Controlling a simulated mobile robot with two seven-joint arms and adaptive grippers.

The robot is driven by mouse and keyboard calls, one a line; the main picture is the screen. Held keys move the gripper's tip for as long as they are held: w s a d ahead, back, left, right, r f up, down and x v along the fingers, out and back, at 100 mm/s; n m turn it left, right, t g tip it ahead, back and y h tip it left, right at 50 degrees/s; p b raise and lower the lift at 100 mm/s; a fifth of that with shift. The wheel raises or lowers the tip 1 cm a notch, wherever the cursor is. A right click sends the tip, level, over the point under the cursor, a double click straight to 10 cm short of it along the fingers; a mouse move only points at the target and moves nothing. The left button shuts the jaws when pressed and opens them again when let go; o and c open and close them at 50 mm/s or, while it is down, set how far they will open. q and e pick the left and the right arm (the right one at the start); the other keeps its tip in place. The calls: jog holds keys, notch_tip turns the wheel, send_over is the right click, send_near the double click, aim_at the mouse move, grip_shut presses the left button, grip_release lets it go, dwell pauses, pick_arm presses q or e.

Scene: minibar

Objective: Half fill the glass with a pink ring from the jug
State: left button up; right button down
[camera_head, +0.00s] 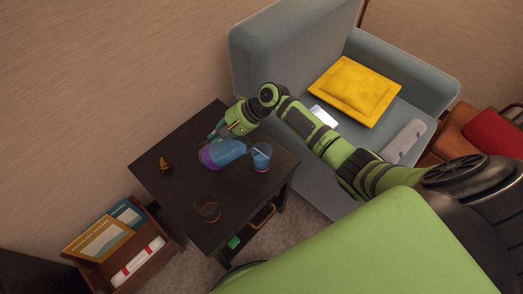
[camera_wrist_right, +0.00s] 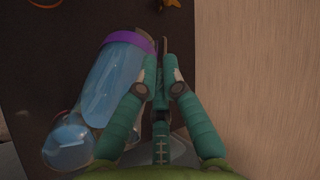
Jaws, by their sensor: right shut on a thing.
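My right gripper (camera_head: 220,131) is shut on the jug (camera_head: 230,150), at the side facing the wall. The jug is clear with blue liquid and a purple rim; it leans well over in the head view, rim toward the left. The jug (camera_wrist_right: 112,85) also shows beside my right fingers (camera_wrist_right: 162,78) in the wrist view. A glass with blue liquid (camera_head: 261,156) stands close to the jug's right end; a faint reddish line shows on it, but its ring colour is unclear. Another glass (camera_head: 207,208), with an orange-brown ring, looks empty nearer the front. My left gripper is out of view.
The dark table (camera_head: 180,200) has bare room at its left and front. A small orange-brown object (camera_head: 166,164) lies at its left. A wooden rack with books (camera_head: 115,240) stands at lower left. A grey-blue armchair (camera_head: 275,60) with a yellow cushion (camera_head: 355,90) is behind my right arm.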

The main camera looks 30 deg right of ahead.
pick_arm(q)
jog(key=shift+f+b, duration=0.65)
pick_arm(e)
jog(key=shift+d+r+t+y, duration=0.3)
jog(key=shift+d+r+y, duration=0.1)
jog(key=shift+r, duration=0.15)
dwell(1.3)
